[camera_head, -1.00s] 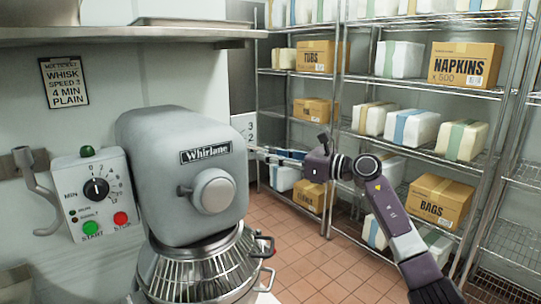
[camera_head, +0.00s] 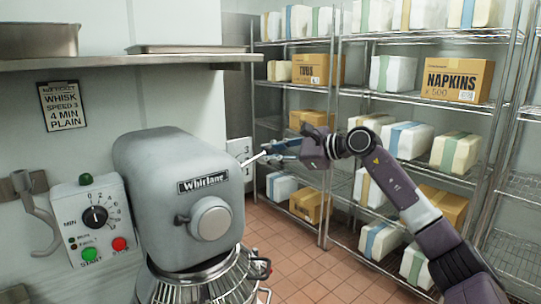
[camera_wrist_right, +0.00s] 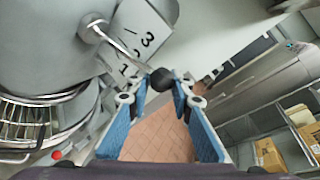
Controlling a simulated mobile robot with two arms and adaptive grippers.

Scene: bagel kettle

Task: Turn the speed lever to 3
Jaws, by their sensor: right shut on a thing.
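The grey Whirlane mixer (camera_head: 178,185) stands left of centre in the head view. Its speed lever is a thin metal rod with a black ball knob (camera_wrist_right: 161,79), and it points up and outward from the mixer's side in the head view. A white number plate (camera_head: 239,151) with 3 at its top end sits behind the lever; it also shows in the right wrist view (camera_wrist_right: 146,30). My right gripper (camera_head: 268,153) is shut on the knob, between its blue-padded fingertips. I cannot tell exactly which number the rod meets. My left gripper is out of view.
A control box (camera_head: 92,220) with a timer dial and green and red buttons is on the wall at left. A recipe card (camera_head: 63,106) reads "WHISK SPEED 3". Wire shelves (camera_head: 330,180) with boxes stand behind my right arm. A wire bowl guard (camera_head: 200,284) is below the mixer head.

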